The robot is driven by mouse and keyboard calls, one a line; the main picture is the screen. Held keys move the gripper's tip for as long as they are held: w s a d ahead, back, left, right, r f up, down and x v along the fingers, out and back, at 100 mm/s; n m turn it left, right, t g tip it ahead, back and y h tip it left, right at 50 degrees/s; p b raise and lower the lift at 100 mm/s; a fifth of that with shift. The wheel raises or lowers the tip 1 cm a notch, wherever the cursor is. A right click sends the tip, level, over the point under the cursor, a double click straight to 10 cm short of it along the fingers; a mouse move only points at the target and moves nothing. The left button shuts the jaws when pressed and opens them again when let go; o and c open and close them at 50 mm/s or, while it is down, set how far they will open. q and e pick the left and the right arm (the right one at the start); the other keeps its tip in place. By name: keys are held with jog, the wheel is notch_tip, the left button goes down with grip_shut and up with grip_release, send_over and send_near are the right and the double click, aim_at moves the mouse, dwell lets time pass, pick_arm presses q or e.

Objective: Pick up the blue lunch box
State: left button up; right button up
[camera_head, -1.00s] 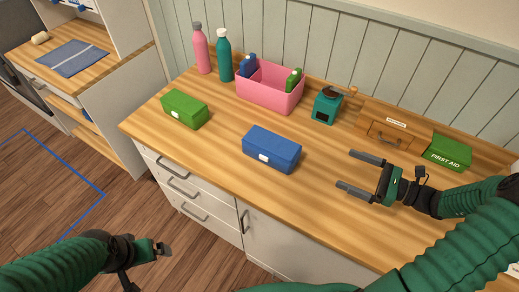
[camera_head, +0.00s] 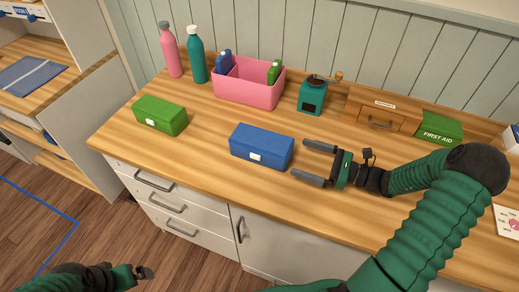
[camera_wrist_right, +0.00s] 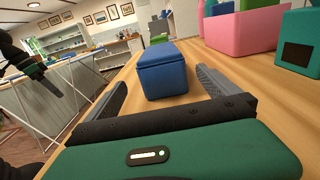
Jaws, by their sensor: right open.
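The blue lunch box (camera_head: 262,147) lies on the wooden counter in the head view, its pale latch facing the front edge. My right gripper (camera_head: 312,163) is open just to its right, with its two fingers pointing at the box's right end and nothing between them. In the right wrist view the blue lunch box (camera_wrist_right: 164,72) is straight ahead, just beyond and between the open fingers of my right gripper (camera_wrist_right: 160,88). My left gripper (camera_head: 140,272) is at the lower left, off the counter and mostly cut off; its jaws are unclear.
A green box (camera_head: 160,115) is left of the blue one. A pink bin (camera_head: 248,90) with bottles, a teal grinder (camera_head: 312,98), a wooden drawer box (camera_head: 375,118) and a green first aid box (camera_head: 439,131) stand behind. The counter in front of the lunch box is clear.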

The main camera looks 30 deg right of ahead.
aim_at(276, 147)
jog(key=x, duration=1)
jog(key=shift+w, duration=0.1)
jog(key=shift+d, duration=0.25)
jog(key=c, duration=1.5)
jog(key=shift+a, duration=0.1)
jog(key=shift+c, duration=0.4)
